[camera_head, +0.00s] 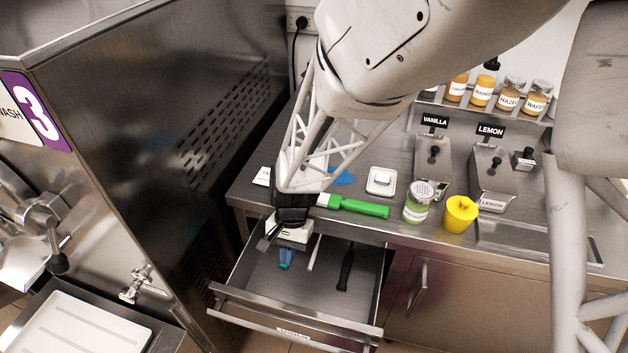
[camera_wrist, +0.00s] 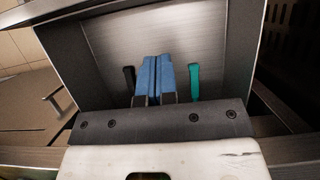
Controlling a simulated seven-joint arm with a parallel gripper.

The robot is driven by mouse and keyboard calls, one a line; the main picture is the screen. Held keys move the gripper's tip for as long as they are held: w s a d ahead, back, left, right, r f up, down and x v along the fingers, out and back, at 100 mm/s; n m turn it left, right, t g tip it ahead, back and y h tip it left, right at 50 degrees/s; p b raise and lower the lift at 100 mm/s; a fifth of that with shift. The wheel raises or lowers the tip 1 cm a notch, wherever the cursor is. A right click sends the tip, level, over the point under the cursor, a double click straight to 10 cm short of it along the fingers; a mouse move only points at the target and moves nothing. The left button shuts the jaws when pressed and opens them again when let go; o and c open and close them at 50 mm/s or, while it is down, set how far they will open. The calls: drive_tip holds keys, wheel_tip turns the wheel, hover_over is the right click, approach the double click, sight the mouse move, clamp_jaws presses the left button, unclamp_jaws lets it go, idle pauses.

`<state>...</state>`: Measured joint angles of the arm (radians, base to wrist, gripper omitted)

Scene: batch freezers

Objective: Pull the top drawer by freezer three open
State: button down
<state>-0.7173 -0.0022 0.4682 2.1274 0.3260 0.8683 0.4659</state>
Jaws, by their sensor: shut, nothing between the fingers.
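The top drawer (camera_head: 330,296) beside freezer three (camera_head: 85,130) stands pulled out below the counter, its inside showing. A dark-handled tool (camera_head: 345,268) and a pale slim tool (camera_head: 314,253) lie in it. My gripper (camera_head: 285,262) is over the left part of the open drawer, inward of its front panel. In the wrist view its two blue fingers (camera_wrist: 153,75) are together and empty, pointing at the drawer floor. A dark handle (camera_wrist: 129,77) and a teal handle (camera_wrist: 194,80) lie on either side of them. I cannot tell whether the fingertips touch the floor.
The counter above holds a green-handled tool (camera_head: 352,206), a green-labelled shaker (camera_head: 419,202), a yellow container (camera_head: 460,213) and a small white device (camera_head: 381,181). A cupboard handle (camera_head: 417,286) is right of the drawer. Freezer three's side wall is close on the left.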

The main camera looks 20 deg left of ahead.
sight(275, 308)
drive_tip(key=s+f, duration=0.5)
drive_tip(key=s, duration=0.1)
idle(0.3)
drive_tip(key=shift+s, duration=0.15)
drive_tip(key=shift+s+f, duration=0.1)
drive_tip(key=shift+s, duration=1.95)
drive_tip(key=shift+w, duration=0.1)
